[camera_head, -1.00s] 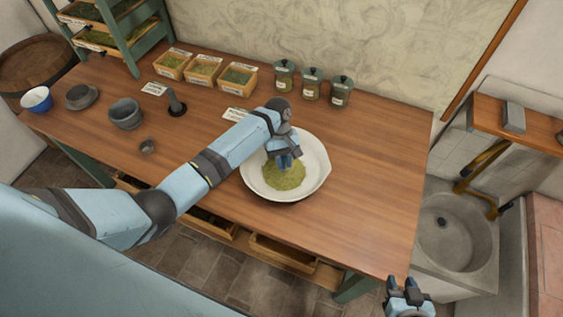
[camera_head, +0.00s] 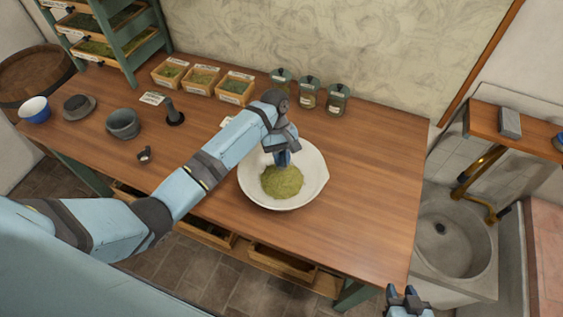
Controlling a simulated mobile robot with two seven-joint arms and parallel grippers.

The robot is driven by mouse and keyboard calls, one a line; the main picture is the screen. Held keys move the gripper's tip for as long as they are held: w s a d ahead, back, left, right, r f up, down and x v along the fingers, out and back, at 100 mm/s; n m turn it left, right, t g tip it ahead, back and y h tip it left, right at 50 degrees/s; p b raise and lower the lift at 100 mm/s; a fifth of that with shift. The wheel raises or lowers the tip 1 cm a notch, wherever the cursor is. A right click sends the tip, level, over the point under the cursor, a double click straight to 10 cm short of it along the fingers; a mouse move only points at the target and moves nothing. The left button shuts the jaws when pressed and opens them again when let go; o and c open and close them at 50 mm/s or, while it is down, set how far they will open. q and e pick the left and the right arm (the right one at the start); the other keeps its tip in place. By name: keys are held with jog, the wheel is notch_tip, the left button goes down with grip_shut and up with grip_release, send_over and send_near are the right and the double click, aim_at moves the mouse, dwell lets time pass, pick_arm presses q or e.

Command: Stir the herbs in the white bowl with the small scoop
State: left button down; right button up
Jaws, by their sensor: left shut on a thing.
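The white bowl (camera_head: 312,187) stands on the wooden table and holds a mound of green herbs (camera_head: 282,183). My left gripper (camera_head: 283,160) points down over the back part of the bowl, at the far edge of the herbs. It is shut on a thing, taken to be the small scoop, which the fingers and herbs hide. Whether its tip touches the herbs cannot be told. My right gripper (camera_head: 407,294) is at the bottom edge of the view, off the table's right front corner, with its fingers apart and nothing seen between them.
Herb boxes (camera_head: 201,80) and lidded jars (camera_head: 308,93) line the back. The table right of the bowl (camera_head: 370,190) is clear.

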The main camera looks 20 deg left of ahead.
pick_arm(q)
jog(key=shift+r, duration=2.5)
